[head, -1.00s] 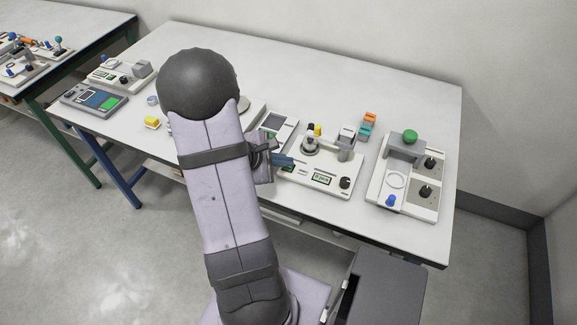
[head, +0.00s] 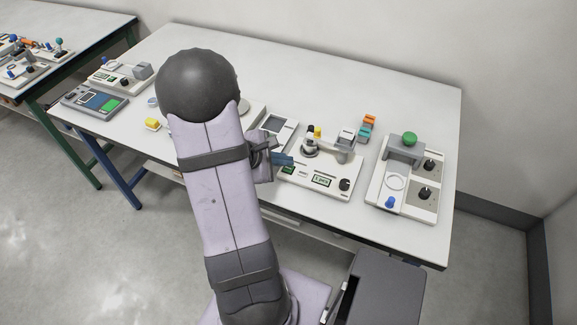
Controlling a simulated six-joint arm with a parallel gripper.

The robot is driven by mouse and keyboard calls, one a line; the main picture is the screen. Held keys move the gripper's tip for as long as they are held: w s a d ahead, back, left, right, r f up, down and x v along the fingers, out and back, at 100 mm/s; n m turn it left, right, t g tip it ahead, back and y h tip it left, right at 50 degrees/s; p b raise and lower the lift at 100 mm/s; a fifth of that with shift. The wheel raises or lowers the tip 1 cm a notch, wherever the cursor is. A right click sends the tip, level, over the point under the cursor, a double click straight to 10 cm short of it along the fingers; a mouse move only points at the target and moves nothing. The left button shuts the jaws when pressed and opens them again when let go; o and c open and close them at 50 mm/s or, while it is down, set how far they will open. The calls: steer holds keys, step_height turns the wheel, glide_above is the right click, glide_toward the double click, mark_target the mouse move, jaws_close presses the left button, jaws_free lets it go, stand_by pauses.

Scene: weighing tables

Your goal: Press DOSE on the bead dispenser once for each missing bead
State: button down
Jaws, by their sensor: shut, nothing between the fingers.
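A white device (head: 328,188) with a small lit display (head: 321,180), a black knob (head: 344,185) and a green button (head: 289,170) stands at the table's front, right of my arm. I take it to be the bead dispenser; its lettering is too small to read surely, and I cannot make out a DOSE label or beads. On it are a round holder with a yellow-topped part (head: 317,132) and a grey-white block (head: 346,140). My gripper (head: 288,160), with blue-teal fingers, is shut and empty by the device's left end, close to the green button. Contact cannot be told.
To the right stands another white unit with a green knob (head: 410,138) and a blue knob (head: 390,203). Orange and teal blocks (head: 368,127) lie behind. A grey panel with a screen (head: 97,100) and a yellow block (head: 152,124) are at left.

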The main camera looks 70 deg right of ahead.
mark_target(285, 170)
steer(key=shift+r, duration=0.15)
steer(key=shift+r+p, duration=1.85)
steer(key=shift+r, duration=0.55)
stand_by(1.1)
step_height(285, 170, up, 4)
steer(key=p, duration=0.5)
steer(key=shift+f, duration=0.2)
step_height(285, 170, down, 9)
steer(key=b, duration=0.7)
steer(key=shift+r, duration=0.2)
steer(key=shift+f+b, duration=0.15)
steer(key=shift+b, duration=0.25)
stand_by(1.7)
